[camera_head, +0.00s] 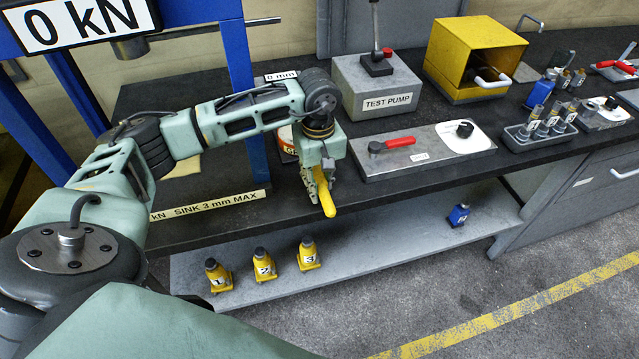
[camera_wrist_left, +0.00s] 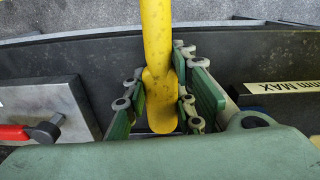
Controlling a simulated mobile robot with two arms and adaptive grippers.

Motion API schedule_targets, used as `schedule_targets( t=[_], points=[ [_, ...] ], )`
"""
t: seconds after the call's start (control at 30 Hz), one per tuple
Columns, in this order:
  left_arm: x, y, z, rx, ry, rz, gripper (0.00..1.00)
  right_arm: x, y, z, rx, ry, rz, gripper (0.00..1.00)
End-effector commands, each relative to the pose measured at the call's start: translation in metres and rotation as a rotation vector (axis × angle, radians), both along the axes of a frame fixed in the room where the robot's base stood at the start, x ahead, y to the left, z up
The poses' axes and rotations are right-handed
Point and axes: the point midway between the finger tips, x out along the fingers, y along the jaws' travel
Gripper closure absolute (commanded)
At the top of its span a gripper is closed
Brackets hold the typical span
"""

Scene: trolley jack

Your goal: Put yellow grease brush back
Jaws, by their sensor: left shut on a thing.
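The yellow grease brush (camera_head: 326,196) is in my left gripper (camera_head: 322,182), over the front part of the dark bench top in the head view. The wrist view shows its yellow handle (camera_wrist_left: 157,60) between the green finger pads of the left gripper (camera_wrist_left: 163,100). The gripper is shut on it. The brush's bristle end cannot be made out. Behind the gripper stands a round tin with an orange and white label (camera_head: 287,145), partly hidden by my left arm. My right gripper is not in view.
A grey plate with a red lever (camera_head: 420,152) lies right of the gripper. The test pump (camera_head: 375,88) and a yellow box (camera_head: 468,60) stand behind. Small yellow jacks (camera_head: 263,263) stand on the lower shelf. A blue press frame (camera_head: 235,60) rises at left.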

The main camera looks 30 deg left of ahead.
Motion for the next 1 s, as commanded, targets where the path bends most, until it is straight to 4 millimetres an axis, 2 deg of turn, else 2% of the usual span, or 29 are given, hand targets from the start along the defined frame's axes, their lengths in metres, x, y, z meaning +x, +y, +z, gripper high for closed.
schedule_targets(
  t=[0.03,0.2,0.57,0.6,0.8,1.0],
  points=[
    [-0.001,-0.001,-0.005,-0.001,0.005,0.001,0.97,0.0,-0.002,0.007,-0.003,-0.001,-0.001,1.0],
    [0.0,-0.001,-0.022,-0.001,0.001,0.0,0.97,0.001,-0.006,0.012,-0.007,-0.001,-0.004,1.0],
    [0.0,-0.001,-0.027,0.0,0.0,0.0,0.97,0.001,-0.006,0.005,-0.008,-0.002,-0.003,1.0],
    [0.0,-0.001,-0.026,-0.001,0.001,0.0,0.73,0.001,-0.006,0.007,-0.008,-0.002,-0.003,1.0],
    [0.0,-0.001,-0.026,0.0,0.001,0.0,0.57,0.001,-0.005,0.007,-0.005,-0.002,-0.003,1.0],
    [0.0,-0.001,-0.026,0.0,0.001,0.0,0.57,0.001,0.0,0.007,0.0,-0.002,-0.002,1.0]
  ],
)
